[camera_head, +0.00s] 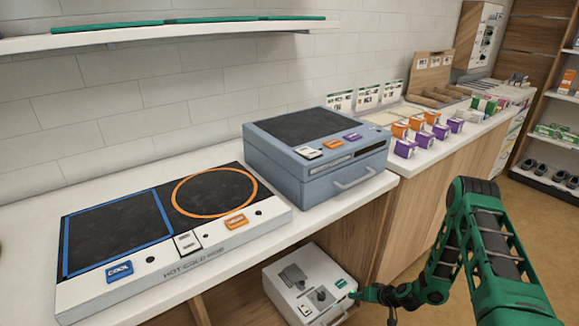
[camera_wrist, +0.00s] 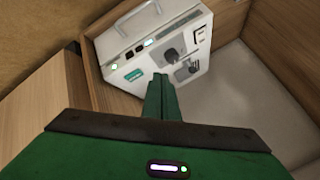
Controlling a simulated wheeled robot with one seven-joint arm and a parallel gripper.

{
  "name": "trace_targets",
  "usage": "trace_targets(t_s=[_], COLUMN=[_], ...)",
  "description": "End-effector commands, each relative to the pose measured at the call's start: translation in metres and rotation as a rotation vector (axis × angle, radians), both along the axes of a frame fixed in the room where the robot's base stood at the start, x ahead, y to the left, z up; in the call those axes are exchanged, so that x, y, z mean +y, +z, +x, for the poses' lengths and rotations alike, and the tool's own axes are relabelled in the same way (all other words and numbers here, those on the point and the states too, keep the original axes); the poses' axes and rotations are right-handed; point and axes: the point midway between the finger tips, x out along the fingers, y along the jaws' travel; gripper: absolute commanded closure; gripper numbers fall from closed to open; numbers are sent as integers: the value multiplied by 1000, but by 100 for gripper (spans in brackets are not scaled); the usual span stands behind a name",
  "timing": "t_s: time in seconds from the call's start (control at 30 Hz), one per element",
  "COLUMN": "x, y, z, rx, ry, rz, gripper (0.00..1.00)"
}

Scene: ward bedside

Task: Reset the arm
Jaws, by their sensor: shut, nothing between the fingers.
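My arm is green and black and comes in from the lower right of the head view. My gripper (camera_head: 356,295) points left, in front of the white box-shaped device (camera_head: 318,272) on the low shelf below the counter. In the wrist view my gripper (camera_wrist: 160,82) shows as green fingers close together, shut and empty. The white device (camera_wrist: 190,30) lies just beyond the fingertips, with a handle, dark knobs, buttons and a small green light. I cannot tell whether the fingertips touch it.
The counter above carries a hot-cold base (camera_head: 165,262) with blue and orange outlines, and a blue-grey case (camera_head: 345,187) at its edge. Small orange and purple boxes (camera_head: 405,149) stand further right. A wooden panel (camera_wrist: 30,115) is close left of my gripper. Open floor (camera_head: 440,275) lies to the right.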

Motion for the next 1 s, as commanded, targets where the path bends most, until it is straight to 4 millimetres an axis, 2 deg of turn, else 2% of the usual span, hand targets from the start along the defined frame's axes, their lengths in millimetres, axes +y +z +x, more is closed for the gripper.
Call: trace_targets(t_s=[0.27,0.37,0.67,0.87,1.0], x=[-18,-28,-66,-91,-109], y=[45,71,164,228,272], z=[9,12,5,-13,-31], rx=[29,48,139,203,251], ry=[46,68,109,102,80], rz=[-49,-79,-190,-265,-312], gripper=[100,100,100,100,100])
